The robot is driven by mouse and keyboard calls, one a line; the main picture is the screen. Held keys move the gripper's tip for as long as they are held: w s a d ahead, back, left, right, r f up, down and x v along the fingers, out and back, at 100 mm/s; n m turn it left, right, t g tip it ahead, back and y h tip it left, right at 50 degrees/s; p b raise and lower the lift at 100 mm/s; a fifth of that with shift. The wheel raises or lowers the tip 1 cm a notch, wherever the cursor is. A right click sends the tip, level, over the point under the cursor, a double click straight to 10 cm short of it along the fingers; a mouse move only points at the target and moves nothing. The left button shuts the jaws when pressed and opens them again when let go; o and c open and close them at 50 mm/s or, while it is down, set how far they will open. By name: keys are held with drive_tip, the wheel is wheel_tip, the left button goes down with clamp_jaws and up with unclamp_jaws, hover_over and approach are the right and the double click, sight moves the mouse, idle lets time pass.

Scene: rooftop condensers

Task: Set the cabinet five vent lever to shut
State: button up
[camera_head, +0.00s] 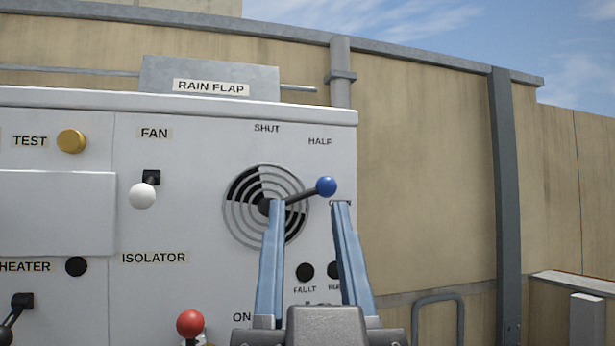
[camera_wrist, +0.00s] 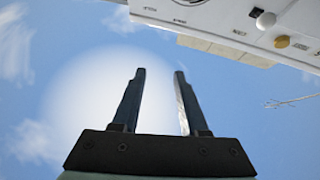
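The vent lever is a dark arm with a blue ball knob (camera_head: 326,187), set at the hub of a round slotted vent (camera_head: 240,207) on the white cabinet (camera_head: 200,225). The lever points right and slightly up, below the HALF label (camera_head: 320,141). The SHUT label (camera_head: 267,128) is above the vent. My gripper (camera_head: 308,203) is open and empty in the head view, its blue fingers upright in front of the panel. The knob shows just above and between the fingertips; contact cannot be told. In the wrist view my gripper (camera_wrist: 158,72) is open against sky.
A white-knobbed FAN switch (camera_head: 142,195), a yellow TEST button (camera_head: 72,141) and a red ISOLATOR knob (camera_head: 190,323) lie left of the vent. FAULT lamp (camera_head: 305,271) is behind the fingers' gap. A grey rain flap (camera_head: 210,76) tops the cabinet; a pipe (camera_head: 340,70) stands at its right.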

sight(328, 184)
drive_tip(key=o, duration=0.4)
drive_tip(key=w+d+r+g+p, duration=0.1)
drive_tip(key=w+g+p, duration=0.1)
drive_tip(key=p, duration=0.1)
drive_tip(key=w+d+r+g+y+p, duration=0.1)
drive_tip(key=w+r+g+p, duration=0.1)
drive_tip(key=w+p, duration=0.1)
drive_tip(key=w+d+r+g+p, duration=0.1)
drive_tip(key=w+r+g+p, duration=0.1)
drive_tip(key=w+p, duration=0.1)
drive_tip(key=shift+w+d+m+y, duration=0.2)
drive_tip(key=shift+d+m+y, duration=0.1)
drive_tip(key=shift+d+y, duration=0.1)
drive_tip(key=w+p, duration=0.2)
drive_tip(key=w, duration=0.2)
drive_tip(key=w+g+p, duration=0.1)
drive_tip(key=w+p, duration=0.1)
drive_tip(key=w, duration=0.2)
drive_tip(key=w+a+g+p, duration=0.1)
drive_tip(key=w+p, duration=0.2)
drive_tip(key=w, duration=0.1)
drive_tip(key=shift+f, duration=0.3)
drive_tip(key=shift+w+a+f, duration=0.1)
drive_tip(key=shift+w+f, duration=0.05)
drive_tip(key=shift+w, duration=0.65)
